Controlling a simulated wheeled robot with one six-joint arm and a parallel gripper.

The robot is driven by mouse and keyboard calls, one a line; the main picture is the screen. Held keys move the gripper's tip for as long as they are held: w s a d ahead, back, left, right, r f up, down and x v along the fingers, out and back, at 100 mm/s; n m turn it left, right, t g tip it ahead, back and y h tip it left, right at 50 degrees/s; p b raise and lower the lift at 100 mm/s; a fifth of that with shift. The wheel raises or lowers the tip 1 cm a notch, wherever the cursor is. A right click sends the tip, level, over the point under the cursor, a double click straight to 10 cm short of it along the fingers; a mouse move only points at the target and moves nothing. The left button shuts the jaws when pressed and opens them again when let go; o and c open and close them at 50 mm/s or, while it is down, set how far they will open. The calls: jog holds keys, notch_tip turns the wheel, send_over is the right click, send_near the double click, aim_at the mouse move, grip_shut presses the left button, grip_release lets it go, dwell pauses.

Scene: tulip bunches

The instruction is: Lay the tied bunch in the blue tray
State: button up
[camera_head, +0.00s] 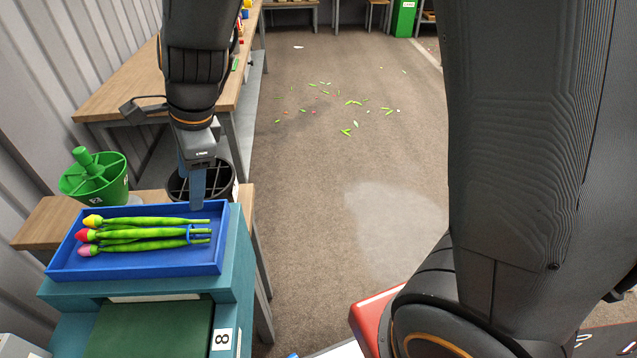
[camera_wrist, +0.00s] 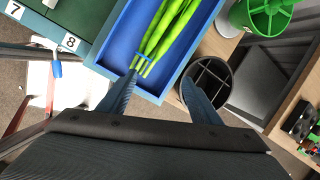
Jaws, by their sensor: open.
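The tied bunch (camera_head: 140,234) of tulips lies inside the blue tray (camera_head: 150,269). Its yellow, red and pink heads point left, and a blue tie holds the stems near their right ends. In the wrist view the bunch (camera_wrist: 168,32) lies on the floor of the tray (camera_wrist: 112,52), stem ends toward my gripper. My gripper (camera_head: 197,205) is above the far right part of the tray. In the wrist view its two blue fingers (camera_wrist: 157,92) stand wide apart with nothing between them. The fingertips appear clear of the stems.
The tray sits on a teal stand (camera_head: 233,262) marked 8. A green divided bucket (camera_head: 113,190) and a black divided bucket (camera_wrist: 219,84) stand beside it. A wooden bench (camera_head: 130,88) runs along the left. Leaf scraps (camera_head: 350,103) lie on the open floor.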

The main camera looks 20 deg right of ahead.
jog(key=s+d+f+n+h, duration=0.1)
jog(key=s+d+n, duration=0.3)
jog(key=d+n, duration=0.4)
jog(key=s+d+f+n+h, duration=0.1)
jog(key=s+d+n, duration=0.3)
jog(key=d, duration=1.2)
jog(key=n+h, duration=0.1)
jog(key=n, duration=0.3)
jog(key=shift+s+d+f, duration=0.15)
jog(key=shift+d+f, duration=0.2)
